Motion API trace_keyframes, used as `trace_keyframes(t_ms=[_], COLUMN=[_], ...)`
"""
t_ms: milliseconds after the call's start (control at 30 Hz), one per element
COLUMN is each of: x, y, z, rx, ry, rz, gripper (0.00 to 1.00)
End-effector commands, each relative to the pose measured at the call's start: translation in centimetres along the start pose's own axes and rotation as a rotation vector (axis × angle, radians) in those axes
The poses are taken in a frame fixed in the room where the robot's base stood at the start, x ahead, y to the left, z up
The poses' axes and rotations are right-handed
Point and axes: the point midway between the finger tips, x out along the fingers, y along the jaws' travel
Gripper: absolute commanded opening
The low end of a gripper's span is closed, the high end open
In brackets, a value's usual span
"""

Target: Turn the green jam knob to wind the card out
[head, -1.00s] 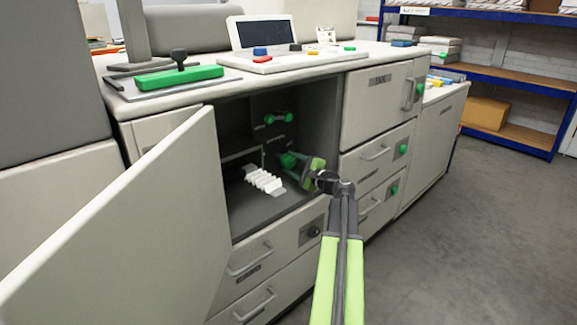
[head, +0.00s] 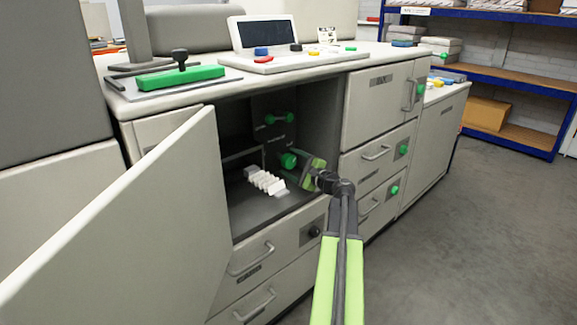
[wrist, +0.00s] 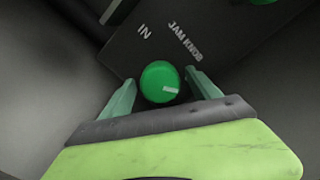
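The round green jam knob (wrist: 160,82) has a white mark on its face and sits beside the printed words JAM KNOB. In the head view the knob (head: 288,160) is inside the open cabinet bay. My gripper (wrist: 162,76) is open, with one finger on each side of the knob and small gaps showing. In the head view my gripper (head: 300,163) reaches into the bay from the right; its fingertips are partly hidden. A pleated white card (head: 265,181) lies on the bay floor, left of and below the knob.
The bay's door (head: 130,225) stands open at the left. Another green knob or handle (head: 279,118) is higher on the bay's back panel. Closed drawers with handles are below and right of the bay. Floor at the right is clear.

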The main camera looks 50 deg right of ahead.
Motion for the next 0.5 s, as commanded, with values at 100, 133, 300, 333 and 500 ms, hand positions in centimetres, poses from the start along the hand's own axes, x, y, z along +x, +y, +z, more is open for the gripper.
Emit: trace_keyframes(t_ms=[100, 133, 300, 333, 500], x=[-0.1, -0.1, -0.3, -0.5, -3.6], y=[0.0, 0.0, 0.0, 0.0, 0.1], z=[-0.1, -0.1, -0.1, -0.1, 0.0], rx=[-0.001, -0.001, -0.002, -0.002, -0.002], ry=[0.002, 0.002, 0.003, 0.004, 0.006], rz=[0.000, 0.000, 0.000, 0.000, -0.001], gripper=[0.73, 0.73, 0.73, 0.73, 0.73])
